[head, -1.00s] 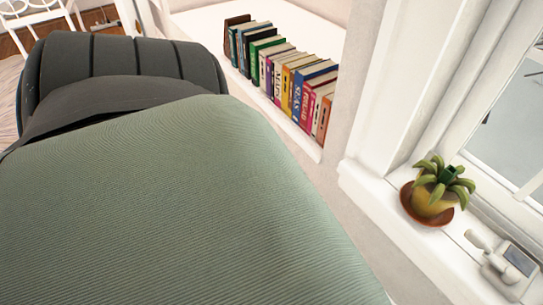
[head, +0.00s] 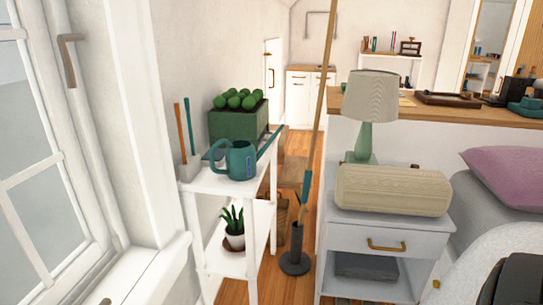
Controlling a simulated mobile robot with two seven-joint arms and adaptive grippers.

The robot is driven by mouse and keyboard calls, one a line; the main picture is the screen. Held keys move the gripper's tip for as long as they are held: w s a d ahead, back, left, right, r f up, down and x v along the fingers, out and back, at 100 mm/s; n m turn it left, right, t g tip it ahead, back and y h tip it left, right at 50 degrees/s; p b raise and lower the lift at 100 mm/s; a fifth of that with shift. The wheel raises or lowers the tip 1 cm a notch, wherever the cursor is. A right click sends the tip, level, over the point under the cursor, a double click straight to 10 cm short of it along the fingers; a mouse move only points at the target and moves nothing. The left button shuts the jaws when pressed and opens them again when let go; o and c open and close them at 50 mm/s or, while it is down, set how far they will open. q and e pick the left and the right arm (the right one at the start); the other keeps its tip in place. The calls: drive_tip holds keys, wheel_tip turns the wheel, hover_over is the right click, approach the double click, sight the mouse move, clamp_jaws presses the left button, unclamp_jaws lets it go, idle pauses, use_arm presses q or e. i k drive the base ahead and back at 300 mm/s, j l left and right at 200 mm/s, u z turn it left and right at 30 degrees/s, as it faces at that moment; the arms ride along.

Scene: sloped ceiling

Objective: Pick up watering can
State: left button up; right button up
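A teal watering can (head: 240,161) stands upright on the top shelf of a narrow white shelf unit (head: 232,187), left of the middle in the head view. Its handle is on the left and its long spout points up to the right. Neither of my grippers shows in the head view, and nothing is seen touching the can.
A green planter (head: 238,121) stands behind the can; a potted plant (head: 234,232) is below. A long-handled tool in a dark stand (head: 295,255) and a white nightstand (head: 371,240) with a lamp (head: 369,110) stand right. A window (head: 45,150) is left.

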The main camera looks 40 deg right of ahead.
sight(242, 158)
drive_tip(key=i+l+z, duration=0.1)
drive_tip(key=l+z, duration=0.2)
drive_tip(key=l, duration=0.15)
drive_tip(key=i+l+z, duration=0.1)
drive_tip(key=l+z, duration=0.2)
drive_tip(key=l, duration=0.15)
drive_tip(key=u, duration=0.5)
drive_tip(key=j+u, duration=0.1)
drive_tip(key=u, duration=0.9)
drive_tip(key=i+u, duration=0.1)
drive_tip(key=u, duration=1.4)
drive_tip(key=l+z, duration=0.1)
drive_tip(key=z, duration=3.05)
